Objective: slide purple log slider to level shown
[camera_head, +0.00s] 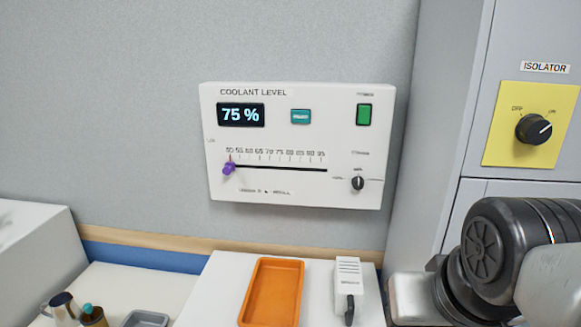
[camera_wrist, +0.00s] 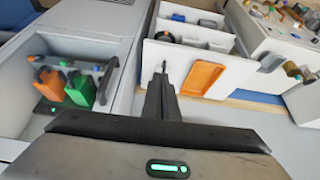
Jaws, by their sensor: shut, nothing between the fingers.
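The purple slider knob (camera_head: 229,168) sits at the far left end of a black horizontal slot (camera_head: 280,168) on the white coolant panel (camera_head: 296,190). The scale above the slot has several marks, from about 50 at the left to 95 at the right; the knob is at the low end. The panel's display (camera_head: 241,115) reads 75 %. My gripper (camera_wrist: 163,68) is shut and empty in the wrist view, well away from the panel. The panel is not seen in the wrist view. The gripper's fingers are not in the head view; part of my arm shows at its lower right.
The panel also has a teal button (camera_head: 300,116), a green switch (camera_head: 364,115) and a small black knob (camera_head: 358,183). Below stand an orange tray (camera_head: 272,292) and a white handset (camera_head: 348,285). A grey cabinet with a yellow isolator plate (camera_head: 510,150) rises at the right.

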